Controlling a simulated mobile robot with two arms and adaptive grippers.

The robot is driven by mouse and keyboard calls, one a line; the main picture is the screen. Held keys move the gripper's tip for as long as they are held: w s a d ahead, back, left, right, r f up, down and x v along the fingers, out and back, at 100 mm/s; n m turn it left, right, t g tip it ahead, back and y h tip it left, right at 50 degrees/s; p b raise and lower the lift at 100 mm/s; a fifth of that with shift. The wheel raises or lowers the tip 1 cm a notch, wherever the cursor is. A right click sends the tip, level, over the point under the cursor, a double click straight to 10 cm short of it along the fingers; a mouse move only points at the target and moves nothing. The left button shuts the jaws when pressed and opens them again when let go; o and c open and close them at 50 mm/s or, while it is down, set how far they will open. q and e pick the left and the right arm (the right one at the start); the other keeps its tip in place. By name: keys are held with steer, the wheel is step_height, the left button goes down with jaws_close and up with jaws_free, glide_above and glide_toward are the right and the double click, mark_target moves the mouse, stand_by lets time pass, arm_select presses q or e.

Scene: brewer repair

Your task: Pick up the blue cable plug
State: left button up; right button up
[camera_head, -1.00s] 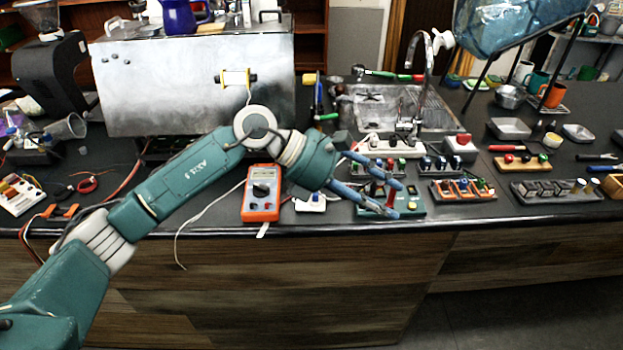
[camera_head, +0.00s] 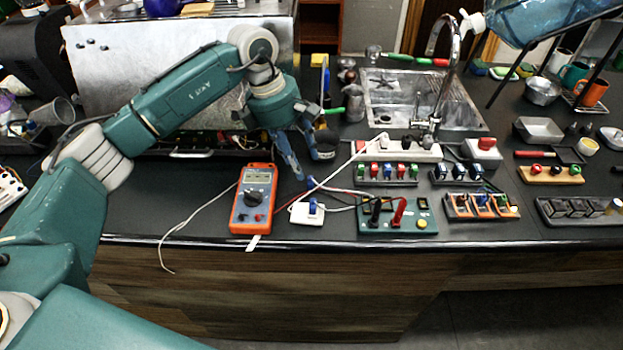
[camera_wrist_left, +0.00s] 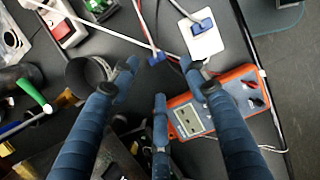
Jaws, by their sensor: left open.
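A small blue cable plug (camera_head: 310,183) lies on the dark counter at the end of a red-and-white cable, just behind a white plate (camera_head: 298,218) with a blue part (camera_head: 313,205) on it. My left gripper (camera_head: 308,163) is above the counter just behind the plug. Its fingers are spread and empty; in the wrist view the plug is just beyond the fingertips (camera_wrist_left: 160,72). My right gripper is out of view.
An orange multimeter (camera_head: 252,198) lies left of the plate, close to the counter's front edge. A green board (camera_head: 398,226) with black and red parts is to the right. A power strip (camera_head: 400,149) and a sink (camera_head: 415,95) are behind. Loose cables cross the counter.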

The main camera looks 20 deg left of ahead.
mark_target(309, 180)
arm_select(q)
steer(key=shift+x, duration=0.95)
steer(key=shift+w+d+f+p, duration=0.15)
steer(key=shift+w+f+p, duration=0.05)
steer(key=shift+f+p, duration=0.15)
steer(key=p+x, duration=0.2)
steer(key=x, duration=0.1)
steer(key=shift+d+f, duration=0.2)
steer(key=shift+f, duration=0.05)
steer(key=shift+w+f, duration=0.1)
steer(key=shift+f, duration=0.25)
steer(key=shift+d+f+p, duration=0.1)
steer(key=shift+f+p, duration=0.15)
steer(key=shift+p, duration=0.05)
steer(key=shift+w+f, duration=0.1)
steer(key=shift+c, duration=1.3)
steer(key=c, duration=0.9)
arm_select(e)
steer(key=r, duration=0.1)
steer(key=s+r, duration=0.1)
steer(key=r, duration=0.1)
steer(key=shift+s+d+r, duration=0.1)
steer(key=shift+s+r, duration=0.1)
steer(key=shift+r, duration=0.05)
